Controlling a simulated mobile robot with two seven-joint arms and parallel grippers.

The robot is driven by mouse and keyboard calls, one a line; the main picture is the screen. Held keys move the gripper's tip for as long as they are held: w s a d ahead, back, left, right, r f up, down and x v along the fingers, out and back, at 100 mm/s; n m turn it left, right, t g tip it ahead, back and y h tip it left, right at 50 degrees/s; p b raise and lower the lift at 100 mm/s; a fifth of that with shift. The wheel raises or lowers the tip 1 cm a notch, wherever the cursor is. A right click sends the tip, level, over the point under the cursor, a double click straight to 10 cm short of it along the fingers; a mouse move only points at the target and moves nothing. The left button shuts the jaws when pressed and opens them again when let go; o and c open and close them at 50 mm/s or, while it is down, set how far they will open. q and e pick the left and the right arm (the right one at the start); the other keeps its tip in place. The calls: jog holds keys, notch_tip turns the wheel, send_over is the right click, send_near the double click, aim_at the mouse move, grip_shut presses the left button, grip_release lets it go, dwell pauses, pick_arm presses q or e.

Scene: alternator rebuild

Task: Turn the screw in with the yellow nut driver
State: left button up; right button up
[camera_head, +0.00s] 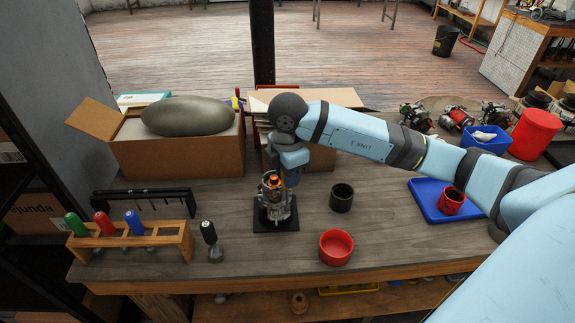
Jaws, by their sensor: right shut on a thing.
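The alternator (277,209) stands upright on a black square base (262,226) in the middle of the bench. My right gripper (280,180) is directly above it, pointing down. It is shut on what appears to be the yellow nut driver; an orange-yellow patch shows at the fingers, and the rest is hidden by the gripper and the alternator. I cannot make out the screw or whether the driver's tip touches it. My left gripper is not in view.
A wooden rack (160,241) at left holds green, red and blue-handled drivers; a black-handled tool (210,240) stands beside it. A black cup (342,197) and red bowl (336,247) are right of the alternator. A blue tray (427,196) lies further right. Cardboard boxes (185,158) stand behind.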

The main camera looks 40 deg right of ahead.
jog(key=shift+r+m+p, duration=0.25)
jog(key=shift+m+p, duration=0.2)
jog(key=shift+m, duration=0.45)
jog(key=m+p, duration=0.2)
jog(key=m, duration=0.1)
jog(key=m+p, duration=0.1)
jog(key=shift+a+r+m+p, duration=0.1)
jog(key=shift+r+m+p, duration=0.2)
jog(key=shift+p, duration=0.1)
jog(key=m+p, duration=0.1)
jog(key=p, duration=0.3)
jog(key=m+p, duration=0.2)
jog(key=p, duration=0.2)
jog(key=shift+s+f+p, duration=0.1)
jog(key=shift+f+p, duration=0.15)
jog(key=shift+p, duration=0.1)
jog(key=shift+f, duration=0.3)
jog(key=shift+f, duration=0.1)
